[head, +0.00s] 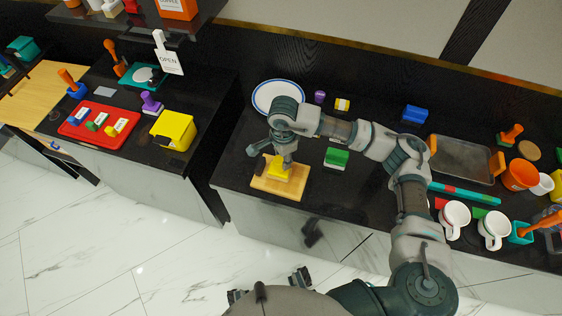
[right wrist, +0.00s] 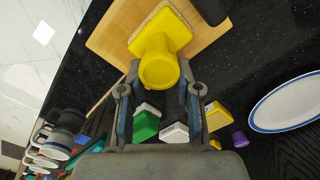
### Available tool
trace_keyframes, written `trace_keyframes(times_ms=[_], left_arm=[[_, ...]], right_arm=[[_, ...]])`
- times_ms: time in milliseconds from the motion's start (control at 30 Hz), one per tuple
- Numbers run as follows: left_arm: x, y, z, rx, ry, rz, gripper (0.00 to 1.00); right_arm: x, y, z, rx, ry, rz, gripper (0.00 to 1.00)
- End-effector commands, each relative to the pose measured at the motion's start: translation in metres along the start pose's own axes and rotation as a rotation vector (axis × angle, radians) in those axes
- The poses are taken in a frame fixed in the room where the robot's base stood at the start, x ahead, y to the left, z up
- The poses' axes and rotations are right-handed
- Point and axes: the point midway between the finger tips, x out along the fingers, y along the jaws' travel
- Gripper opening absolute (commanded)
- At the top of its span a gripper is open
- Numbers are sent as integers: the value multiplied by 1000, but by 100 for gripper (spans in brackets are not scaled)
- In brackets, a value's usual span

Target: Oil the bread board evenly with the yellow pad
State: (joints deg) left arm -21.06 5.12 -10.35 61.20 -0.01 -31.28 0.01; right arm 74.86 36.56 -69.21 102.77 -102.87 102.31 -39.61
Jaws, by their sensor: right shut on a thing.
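The bread board (head: 292,187) is a light wooden board lying on the dark counter near its front edge. The yellow pad (head: 278,168) is over the board's upper middle and appears to rest on it. My right gripper (head: 286,160) is above the pad, shut on its round yellow knob. In the right wrist view the yellow pad (right wrist: 160,45) has a pale underside layer, and the bread board (right wrist: 115,40) spreads beneath it. The right gripper's fingers (right wrist: 160,78) flank the knob. Whether the pad touches the board all over cannot be told.
A blue-rimmed plate (head: 277,97) lies behind the board. A green block (head: 337,157) is to its right. White mugs (head: 455,217) and a grey tray (head: 463,160) stand farther right. A gap separates the left counter with the red tray (head: 99,126).

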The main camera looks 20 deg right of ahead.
Motion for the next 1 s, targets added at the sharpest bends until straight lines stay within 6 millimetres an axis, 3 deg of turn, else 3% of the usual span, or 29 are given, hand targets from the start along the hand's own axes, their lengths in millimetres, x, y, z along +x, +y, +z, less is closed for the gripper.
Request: trace_keyframes(times_ms=[367, 1000], left_arm=[[12, 2, 9, 0, -13, 2, 40], [2, 0, 2, 0, -1, 0, 40]], right_arm=[[0, -17, -21, 2, 3, 2, 0], [-4, 8, 7, 0, 1, -1, 0]])
